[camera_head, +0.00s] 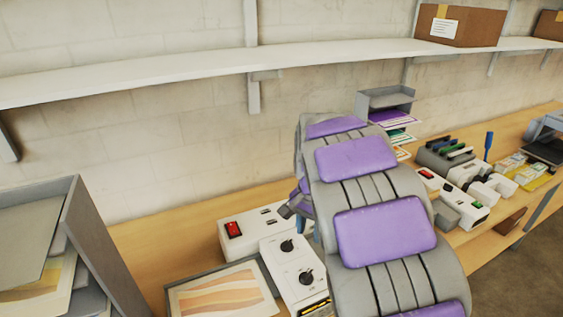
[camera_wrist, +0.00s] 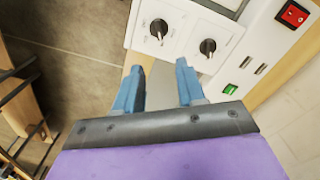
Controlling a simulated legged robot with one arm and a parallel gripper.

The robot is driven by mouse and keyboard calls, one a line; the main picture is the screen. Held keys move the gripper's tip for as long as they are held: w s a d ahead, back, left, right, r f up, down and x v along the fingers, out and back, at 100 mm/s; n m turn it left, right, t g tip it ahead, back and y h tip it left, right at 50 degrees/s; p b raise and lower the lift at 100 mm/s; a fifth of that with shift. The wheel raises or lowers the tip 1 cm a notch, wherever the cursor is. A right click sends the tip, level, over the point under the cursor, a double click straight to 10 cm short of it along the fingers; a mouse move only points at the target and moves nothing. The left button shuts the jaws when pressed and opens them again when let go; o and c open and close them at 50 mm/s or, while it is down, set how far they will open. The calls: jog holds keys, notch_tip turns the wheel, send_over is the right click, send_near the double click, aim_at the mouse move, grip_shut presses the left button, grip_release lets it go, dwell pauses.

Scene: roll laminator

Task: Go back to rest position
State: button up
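My gripper (camera_wrist: 158,67) is open and empty in the wrist view, with its two blue fingers apart. The fingertips point at the edge of a white laminator panel (camera_wrist: 205,22) with two black knobs. I cannot tell whether they touch it. In the head view the white laminator (camera_head: 282,263) with its two knobs sits on the wooden bench, left of my arm. My grey and purple arm stretches over the bench and hides part of the laminator and most of my gripper.
A white socket box (camera_head: 254,224) with a red switch stands behind the laminator. A framed picture (camera_head: 224,296) and a grey paper rack (camera_head: 85,235) are at left. A tray of pens (camera_head: 446,152) and several small devices lie at right. A long shelf (camera_head: 180,70) runs above.

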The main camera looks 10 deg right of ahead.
jog(key=s+f+n+g+b, duration=0.1)
jog(key=s+f+n+b, duration=0.2)
jog(key=s, duration=1.4)
jog(key=s+f+n+b, duration=0.3)
jog(key=s+f+n, duration=0.1)
jog(key=s, duration=1.3)
jog(key=shift+s+d+f+n+g, duration=0.15)
jog(key=shift+s+f+n+g, duration=0.2)
jog(key=shift+n, duration=0.35)
jog(key=shift+w+r, duration=0.15)
